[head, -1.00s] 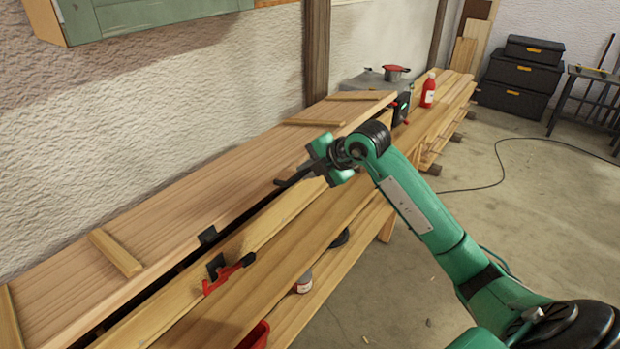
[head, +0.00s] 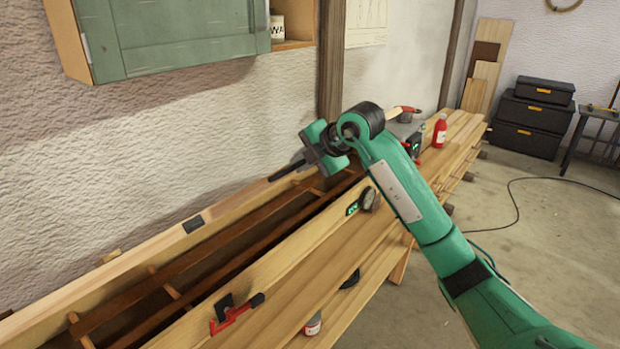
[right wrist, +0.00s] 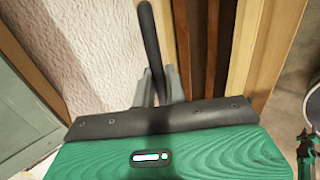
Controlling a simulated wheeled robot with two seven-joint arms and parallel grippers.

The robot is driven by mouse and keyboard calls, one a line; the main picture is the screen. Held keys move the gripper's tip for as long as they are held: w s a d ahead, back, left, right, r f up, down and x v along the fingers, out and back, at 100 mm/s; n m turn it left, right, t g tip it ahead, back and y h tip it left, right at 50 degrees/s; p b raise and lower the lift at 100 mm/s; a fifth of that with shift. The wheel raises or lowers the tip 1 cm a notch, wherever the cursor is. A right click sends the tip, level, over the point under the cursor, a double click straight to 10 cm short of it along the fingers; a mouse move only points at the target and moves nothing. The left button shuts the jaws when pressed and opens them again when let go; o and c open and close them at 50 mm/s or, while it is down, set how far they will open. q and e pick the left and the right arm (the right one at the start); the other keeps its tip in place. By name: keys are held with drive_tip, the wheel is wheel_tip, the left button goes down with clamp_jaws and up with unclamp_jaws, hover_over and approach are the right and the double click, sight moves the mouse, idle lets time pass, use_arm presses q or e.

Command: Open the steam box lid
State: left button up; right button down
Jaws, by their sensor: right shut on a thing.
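The long wooden steam box (head: 285,262) runs along the wall. Its lid (head: 125,278) is swung up towards the wall, seen nearly edge-on, and the dark inside with cross slats shows. My right gripper (head: 290,171) is at the raised lid's edge, shut on the dark bar handle. In the right wrist view the handle (right wrist: 150,40) passes between the grey fingers (right wrist: 160,88). A red latch (head: 235,314) on the box front stands free of the lid. My left gripper is not in view.
A round gauge (head: 369,200) is on the box front. A red bottle (head: 439,131) and a grey unit stand at the bench's far end. A green cabinet (head: 185,38) hangs above on the wall. The floor (head: 480,215) on the right is mostly clear.

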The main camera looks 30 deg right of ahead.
drive_tip(key=w+a+r, duration=0.4)
drive_tip(key=w+r, duration=0.2)
drive_tip(key=w, duration=0.4)
drive_tip(key=w+a+r, duration=0.4)
drive_tip(key=w+r, duration=0.2)
drive_tip(key=w, duration=0.3)
drive_tip(key=shift+w+a+r, duration=0.15)
drive_tip(key=shift+w+r, duration=0.05)
drive_tip(key=shift+w, duration=0.2)
drive_tip(key=c, duration=1.2)
unclamp_jaws()
drive_tip(key=shift+o, duration=0.2)
drive_tip(key=shift+s, duration=0.1)
drive_tip(key=b+v, duration=0.1)
drive_tip(key=v, duration=0.8)
drive_tip(key=shift+b, duration=0.3)
